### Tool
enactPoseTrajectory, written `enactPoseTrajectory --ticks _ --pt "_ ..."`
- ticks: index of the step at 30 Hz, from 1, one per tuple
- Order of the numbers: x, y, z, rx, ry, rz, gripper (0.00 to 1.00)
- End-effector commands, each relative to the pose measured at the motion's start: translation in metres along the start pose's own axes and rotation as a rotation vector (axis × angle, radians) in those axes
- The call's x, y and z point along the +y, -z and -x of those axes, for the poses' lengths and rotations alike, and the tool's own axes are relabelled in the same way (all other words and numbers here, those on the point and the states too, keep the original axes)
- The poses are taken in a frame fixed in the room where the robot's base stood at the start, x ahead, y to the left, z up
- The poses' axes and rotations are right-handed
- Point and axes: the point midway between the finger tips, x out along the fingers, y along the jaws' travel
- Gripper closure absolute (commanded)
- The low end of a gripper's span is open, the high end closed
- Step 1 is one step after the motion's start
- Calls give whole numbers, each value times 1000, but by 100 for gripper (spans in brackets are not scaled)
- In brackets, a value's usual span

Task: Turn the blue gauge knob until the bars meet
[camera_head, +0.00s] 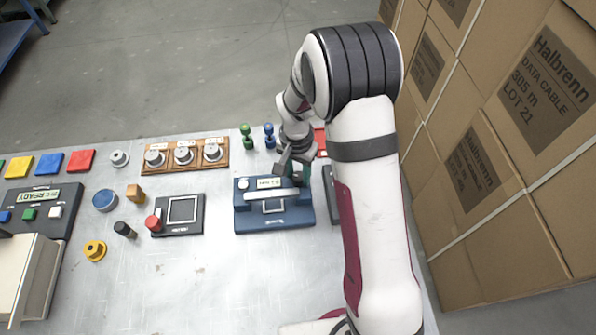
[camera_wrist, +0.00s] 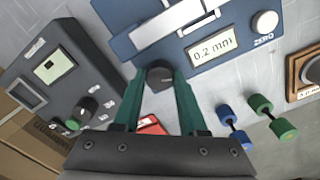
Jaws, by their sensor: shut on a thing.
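The blue gauge (camera_head: 275,219) stands on the right part of the table. It also fills the top of the wrist view (camera_wrist: 235,22), where its display (camera_wrist: 212,45) reads 0.2 mm beside a white ZERO button (camera_wrist: 265,23). In the head view my gripper (camera_head: 298,173) is at the gauge's far right corner, and the knob is hidden.
A dark device (camera_wrist: 62,75) with a small screen and knob stands beside the gauge. Stacked cartons (camera_head: 505,130) line the right side. Bare table lies in front of the gauge.

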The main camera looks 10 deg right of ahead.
Motion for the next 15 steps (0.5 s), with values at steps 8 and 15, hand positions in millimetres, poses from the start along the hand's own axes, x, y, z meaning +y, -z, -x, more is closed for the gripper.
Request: enactPoseTrajectory --ticks 8,15 --pt "0 0 0 -1 0 -1 46" --pt "0 0 6 2 1 1 46"
